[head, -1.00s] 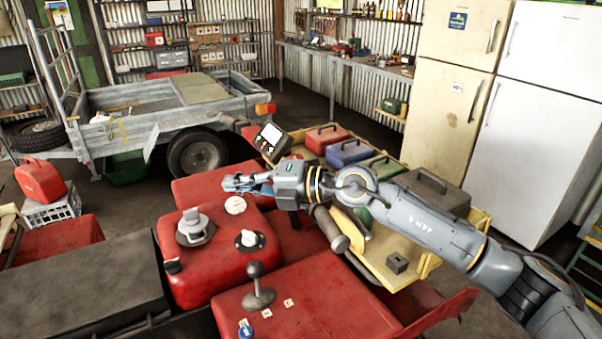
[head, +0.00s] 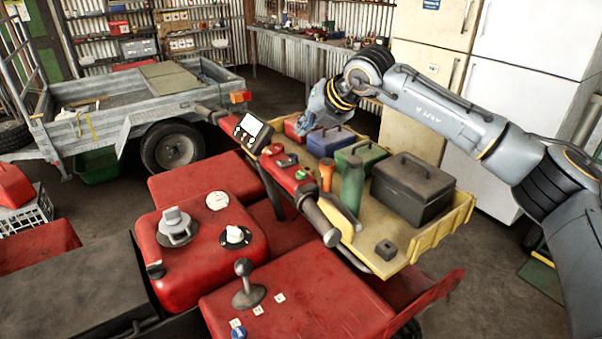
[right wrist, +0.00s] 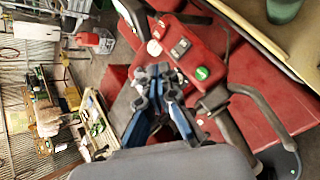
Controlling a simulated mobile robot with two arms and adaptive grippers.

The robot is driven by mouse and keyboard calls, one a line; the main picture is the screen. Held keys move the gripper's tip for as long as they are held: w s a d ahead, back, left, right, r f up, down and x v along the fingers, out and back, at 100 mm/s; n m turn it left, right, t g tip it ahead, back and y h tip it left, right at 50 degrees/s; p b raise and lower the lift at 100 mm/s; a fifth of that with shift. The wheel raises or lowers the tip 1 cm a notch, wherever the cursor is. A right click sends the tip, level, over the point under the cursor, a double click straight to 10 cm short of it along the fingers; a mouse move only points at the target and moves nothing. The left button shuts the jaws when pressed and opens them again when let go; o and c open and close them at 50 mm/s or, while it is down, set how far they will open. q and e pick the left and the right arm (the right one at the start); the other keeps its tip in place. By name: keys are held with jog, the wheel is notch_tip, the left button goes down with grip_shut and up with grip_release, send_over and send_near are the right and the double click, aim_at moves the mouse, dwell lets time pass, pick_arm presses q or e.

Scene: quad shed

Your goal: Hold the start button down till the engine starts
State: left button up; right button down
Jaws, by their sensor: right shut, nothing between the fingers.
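The quad's red handlebar pod (head: 290,172) is in plain view in the head view and carries a green button (head: 302,174) and a red switch (head: 287,160). The green button also shows in the right wrist view (right wrist: 201,73), with a dark switch (right wrist: 180,47) beside it. My right gripper (head: 308,122) is raised behind and above the handlebar, apart from the button. Its blue-padded fingers are shut and empty in the right wrist view (right wrist: 158,73). My left gripper is not in view.
The dashboard display (head: 249,132) stands left of the pod. A yellow rack (head: 405,246) holds a blue box (head: 328,141), a green flask (head: 351,186) and a dark case (head: 412,190). The red tank (head: 205,255) is in front. A trailer (head: 100,100) and fridges stand behind.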

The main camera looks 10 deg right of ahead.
jog(key=f, duration=0.1)
jog(key=b, duration=0.1)
send_over(304, 174)
notch_tip(304, 174, down, 5)
jog(key=shift+r, duration=0.15)
notch_tip(304, 174, down, 2)
jog(key=shift+f+b, duration=0.2)
jog(key=shift+b, duration=1.05)
jog(key=shift+f+b, duration=0.35)
jog(key=shift+r, duration=0.1)
jog(key=shift+f+b, duration=0.45)
jog(key=shift+b, duration=0.25)
jog(key=shift+s+f+b, duration=0.1)
jog(key=shift+f+b, duration=0.5)
jog(key=shift+b, duration=0.1)
dwell(1.2)
